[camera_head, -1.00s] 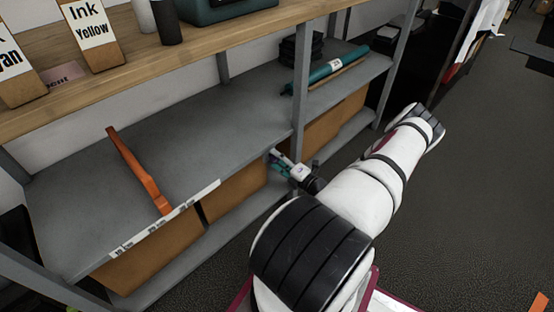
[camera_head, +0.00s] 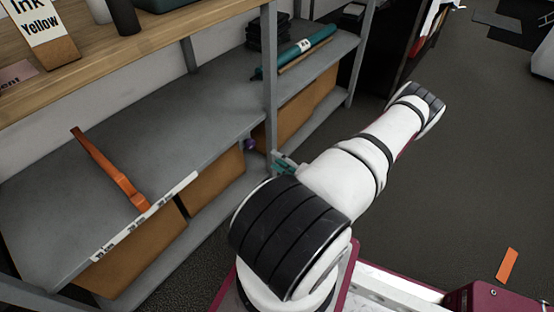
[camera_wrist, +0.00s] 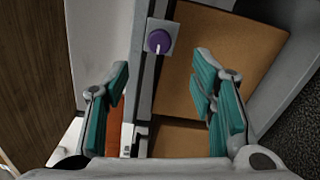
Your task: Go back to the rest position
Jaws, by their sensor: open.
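My gripper (camera_wrist: 162,92) is open and empty, its teal-padded fingers spread wide in the wrist view. In the head view only a teal piece of the gripper (camera_head: 285,162) shows beside my white arm; the rest is hidden behind it. The gripper is close in front of the grey shelf (camera_head: 150,125), near its upright post. A purple knob (camera_wrist: 159,41) on a pale plate lies beyond the fingertips, at the shelf's front; I see no contact with it.
An orange tool (camera_head: 112,172) lies on the grey shelf. A teal roll (camera_head: 306,50) lies farther along. Brown boxes (camera_head: 215,188) fill the level below. An ink box (camera_head: 45,35) stands on the wooden top. The dark floor (camera_head: 480,130) at the right is mostly open.

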